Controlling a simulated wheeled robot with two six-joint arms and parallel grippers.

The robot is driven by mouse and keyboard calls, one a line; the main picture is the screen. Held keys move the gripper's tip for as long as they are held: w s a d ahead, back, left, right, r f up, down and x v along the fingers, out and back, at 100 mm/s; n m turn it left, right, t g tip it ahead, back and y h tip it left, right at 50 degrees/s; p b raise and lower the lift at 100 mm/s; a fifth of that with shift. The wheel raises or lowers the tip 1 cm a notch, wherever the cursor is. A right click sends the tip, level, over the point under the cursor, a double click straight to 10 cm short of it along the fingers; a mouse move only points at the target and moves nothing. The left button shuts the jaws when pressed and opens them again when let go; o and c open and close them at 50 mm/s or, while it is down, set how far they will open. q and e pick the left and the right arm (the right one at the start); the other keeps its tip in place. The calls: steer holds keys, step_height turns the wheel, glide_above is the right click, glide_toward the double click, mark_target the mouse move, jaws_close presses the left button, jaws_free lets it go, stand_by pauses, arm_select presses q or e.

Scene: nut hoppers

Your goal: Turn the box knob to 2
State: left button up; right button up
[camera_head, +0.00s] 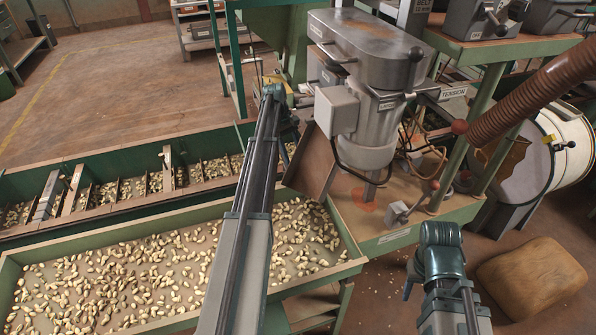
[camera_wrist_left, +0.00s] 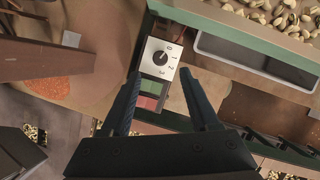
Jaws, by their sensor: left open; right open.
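In the left wrist view, a box with a white dial plate carries a small black knob (camera_wrist_left: 160,57). Digits 0 to 3 run around the knob's right side. The mark that the knob points at is too small to tell. A green button and a red button (camera_wrist_left: 147,102) sit below the dial. In the head view, the knob face cannot be made out. My right gripper (camera_head: 440,245) is low at the right, apart from the machine.
A grey machine (camera_head: 368,45) with a pale side box (camera_head: 337,110) stands at the centre. Trays of nuts (camera_head: 350,262) lie at the left. A brown ribbed hose (camera_head: 525,95) slants in from the right. A drum (camera_head: 570,130) and a sack (camera_head: 530,277) stand at the right.

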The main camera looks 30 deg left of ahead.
arm_select(q)
steer(key=b+x, duration=0.5)
steer(key=x, duration=0.1)
steer(key=shift+f, duration=0.25)
jaws_close()
